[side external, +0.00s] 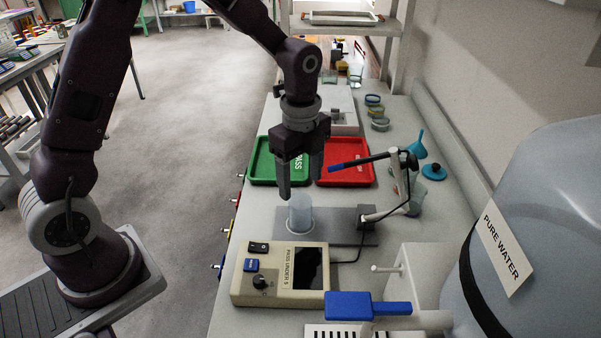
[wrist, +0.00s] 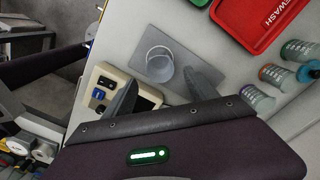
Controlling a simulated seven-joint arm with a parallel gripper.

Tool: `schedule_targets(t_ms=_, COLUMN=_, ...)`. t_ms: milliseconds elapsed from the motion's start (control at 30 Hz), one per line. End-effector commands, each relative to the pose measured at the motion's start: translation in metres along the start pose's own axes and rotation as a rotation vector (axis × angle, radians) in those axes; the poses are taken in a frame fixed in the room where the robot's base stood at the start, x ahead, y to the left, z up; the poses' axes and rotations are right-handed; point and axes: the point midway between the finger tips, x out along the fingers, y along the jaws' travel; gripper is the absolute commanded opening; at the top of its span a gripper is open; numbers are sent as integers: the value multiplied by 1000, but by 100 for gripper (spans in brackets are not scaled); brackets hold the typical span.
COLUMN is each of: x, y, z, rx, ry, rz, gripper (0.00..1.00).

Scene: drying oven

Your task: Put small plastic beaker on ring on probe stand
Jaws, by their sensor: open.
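The small translucent plastic beaker (side external: 300,214) stands upright on the grey base plate of the probe stand (side external: 340,227). A pale rim shows around the beaker's foot; I cannot clearly tell whether it is the ring. The stand's post and arm are at the plate's right, with a blue-ended probe (side external: 346,166) reaching left. My gripper (side external: 300,186) points down just above the beaker, its fingers apart and nothing held between them. In the wrist view, the beaker (wrist: 160,66) appears beyond and between the open fingertips (wrist: 163,88), on the grey plate (wrist: 178,47).
A beige meter (side external: 282,274) sits in front of the plate. Green (side external: 264,160) and red (side external: 346,176) trays lie behind it. A large water container (side external: 540,230) and a blue-handled tap (side external: 368,306) stand at the right. Several small jars line the back right.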

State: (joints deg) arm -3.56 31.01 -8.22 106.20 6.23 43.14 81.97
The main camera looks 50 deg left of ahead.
Motion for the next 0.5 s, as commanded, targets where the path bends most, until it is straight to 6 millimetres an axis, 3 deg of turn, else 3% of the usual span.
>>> schedule_targets(t_ms=100, x=-15, y=0, z=0, rx=-1, ry=0, rz=-1, gripper=66)
schedule_targets(t_ms=333, x=-25, y=3, z=1, rx=-21, ry=-2, rz=-8, gripper=66)
schedule_targets(t_ms=433, x=-58, y=20, z=3, rx=-168, ry=-10, rz=-63, gripper=66)
schedule_targets(t_ms=500, x=-93, y=46, z=7, rx=-359, ry=-6, rz=-130, gripper=66)
